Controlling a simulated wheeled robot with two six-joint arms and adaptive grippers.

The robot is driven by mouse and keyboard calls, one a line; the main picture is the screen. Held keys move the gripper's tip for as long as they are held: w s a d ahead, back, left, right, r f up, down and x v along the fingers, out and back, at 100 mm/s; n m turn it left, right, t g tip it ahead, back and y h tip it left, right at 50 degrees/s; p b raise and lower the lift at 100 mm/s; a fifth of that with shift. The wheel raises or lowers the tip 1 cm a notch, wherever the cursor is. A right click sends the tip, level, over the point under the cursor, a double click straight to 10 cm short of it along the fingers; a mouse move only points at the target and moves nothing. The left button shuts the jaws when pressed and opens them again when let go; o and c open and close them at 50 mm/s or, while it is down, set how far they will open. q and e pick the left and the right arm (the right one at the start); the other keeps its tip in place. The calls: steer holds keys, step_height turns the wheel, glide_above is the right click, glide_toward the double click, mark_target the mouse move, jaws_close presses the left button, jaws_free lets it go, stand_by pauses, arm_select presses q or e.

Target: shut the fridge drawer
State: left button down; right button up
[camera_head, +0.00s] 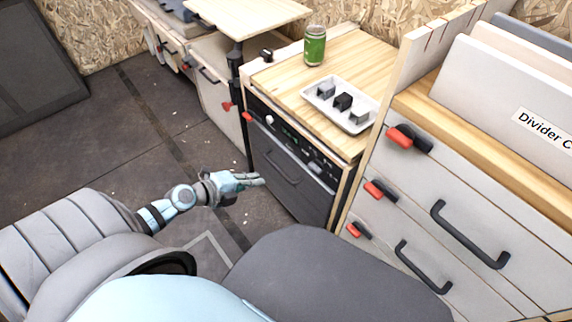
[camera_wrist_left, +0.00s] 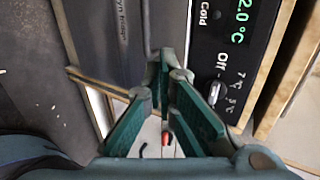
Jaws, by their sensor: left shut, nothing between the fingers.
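The fridge drawer has a dark grey front (camera_head: 290,190) with a bar handle, below a black control panel (camera_head: 290,135) with knobs. How far the drawer stands out from the cabinet is hard to tell. My left gripper (camera_head: 260,180) is shut and empty, with its fingers pointing at the drawer front near its left part. In the left wrist view the green-padded fingers (camera_wrist_left: 170,75) meet beside the handle bar (camera_wrist_left: 148,30), and the drawer front (camera_wrist_left: 100,35) shows on the left. Contact cannot be told. The panel with its display (camera_wrist_left: 235,50) is on the right. My right gripper is out of view.
White drawers (camera_head: 450,215) with red latches stand on the right. A small table (camera_head: 248,14) is at the back. Floor on the left is clear.

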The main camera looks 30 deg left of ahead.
arm_select(q)
steer(key=b, duration=0.4)
glide_toward(295, 167)
step_height(295, 167, down, 3)
steer(key=w+b, duration=0.1)
steer(key=w, duration=0.1)
steer(key=w+d+b, duration=0.1)
steer(key=w, duration=0.1)
steer(key=shift+d+f, duration=0.1)
steer(key=shift+f, duration=0.1)
steer(key=shift+w+d+r, duration=0.15)
steer(key=shift+w+d, duration=0.05)
steer(key=shift+w, duration=0.4)
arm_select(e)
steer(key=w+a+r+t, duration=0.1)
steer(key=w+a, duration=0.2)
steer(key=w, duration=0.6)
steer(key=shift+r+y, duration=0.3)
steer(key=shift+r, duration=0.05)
